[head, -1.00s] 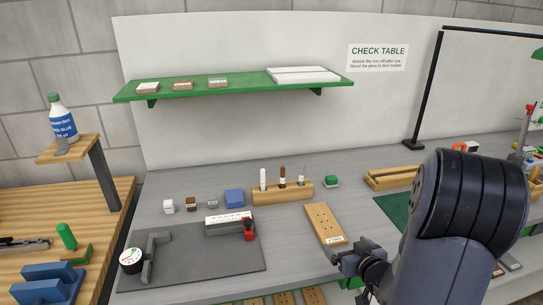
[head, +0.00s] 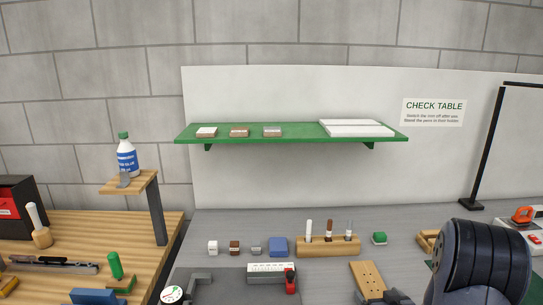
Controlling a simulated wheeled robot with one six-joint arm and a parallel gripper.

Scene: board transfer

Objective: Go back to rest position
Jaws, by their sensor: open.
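My gripper (head: 372,297) is at the bottom edge of the head view, small, dark and partly cut off. It is open, beside the lower end of a wooden board with holes (head: 368,275) that lies on the grey table (head: 215,256). I cannot tell whether they touch. My dark arm fills the lower right and hides part of the table. Nothing shows held in the jaws.
A green shelf (head: 290,138) with small blocks and white slabs spans the wall. A bottle (head: 127,158) stands on a raised wooden ledge at left.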

